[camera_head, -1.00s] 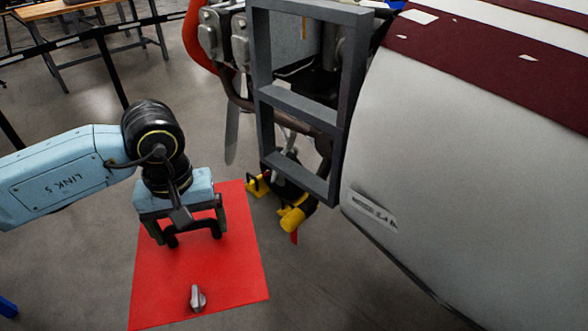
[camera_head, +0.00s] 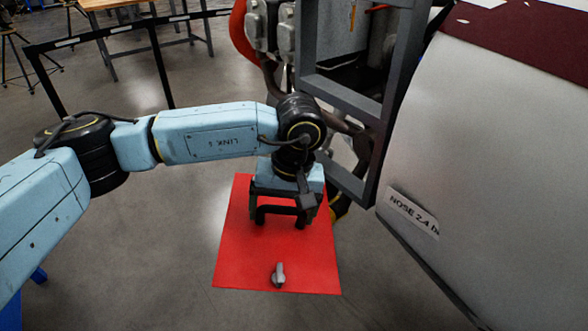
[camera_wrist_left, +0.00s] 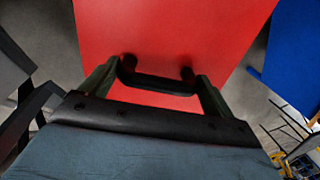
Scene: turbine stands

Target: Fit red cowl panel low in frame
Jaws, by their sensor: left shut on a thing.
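The red cowl panel (camera_head: 245,255) is a flat red sheet with a black handle and a small grey knob (camera_head: 279,273) near its lower edge in the head view. My left gripper (camera_head: 278,218) is shut on the panel's black handle, and the panel hangs below it. In the left wrist view the fingers (camera_wrist_left: 158,88) hold both ends of the handle, with the red sheet (camera_wrist_left: 170,35) beyond. The grey frame (camera_head: 342,97) has square openings and stands just right of my wrist. Its lower part is partly hidden behind my gripper and arm. My right gripper is not in view.
A large pale nose cowling (camera_head: 480,150) with a dark red band fills the right side. Engine parts (camera_head: 268,30) sit behind the frame. A black rail (camera_head: 110,35) and a wooden-topped table (camera_head: 110,4) stand at the back left. Open floor lies left of the panel.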

